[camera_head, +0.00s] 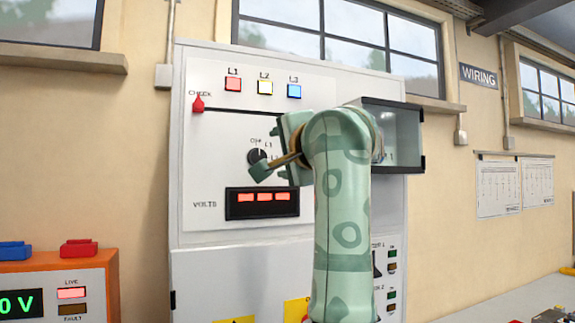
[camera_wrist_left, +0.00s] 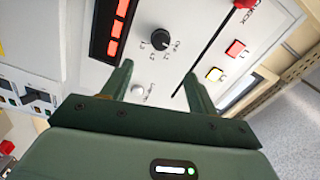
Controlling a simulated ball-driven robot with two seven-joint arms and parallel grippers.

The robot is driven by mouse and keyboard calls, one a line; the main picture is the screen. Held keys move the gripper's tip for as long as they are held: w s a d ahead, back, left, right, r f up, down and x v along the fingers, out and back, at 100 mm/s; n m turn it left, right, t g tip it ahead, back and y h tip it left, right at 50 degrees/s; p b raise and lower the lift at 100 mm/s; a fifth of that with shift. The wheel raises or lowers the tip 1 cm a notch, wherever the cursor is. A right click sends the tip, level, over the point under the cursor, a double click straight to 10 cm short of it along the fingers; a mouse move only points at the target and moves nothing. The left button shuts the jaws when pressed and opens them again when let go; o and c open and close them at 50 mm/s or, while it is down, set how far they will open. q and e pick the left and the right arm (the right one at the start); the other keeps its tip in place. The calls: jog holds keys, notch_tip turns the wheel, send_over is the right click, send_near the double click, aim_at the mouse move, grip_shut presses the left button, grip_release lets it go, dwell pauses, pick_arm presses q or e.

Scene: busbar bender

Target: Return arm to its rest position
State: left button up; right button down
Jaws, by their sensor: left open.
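My left arm rises in front of the white panel in the head view. Its green left gripper (camera_head: 268,158) is at the black rotary knob (camera_head: 256,156) marked OFF and L1. In the left wrist view the left gripper (camera_wrist_left: 160,78) is open, its two fingers apart with nothing between them. The knob (camera_wrist_left: 160,40) shows beyond the fingertips, apart from them. The arm hides part of the panel's right side. My right gripper is not in view.
The panel has a red slider (camera_head: 198,104), red, yellow and blue lamps above, and a VOLTS display (camera_head: 262,203). An open clear-sided box (camera_head: 402,137) juts out right of the arm. An orange unit (camera_head: 60,285) stands at lower left.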

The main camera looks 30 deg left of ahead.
pick_arm(q)
jog(key=shift+v, duration=1.2)
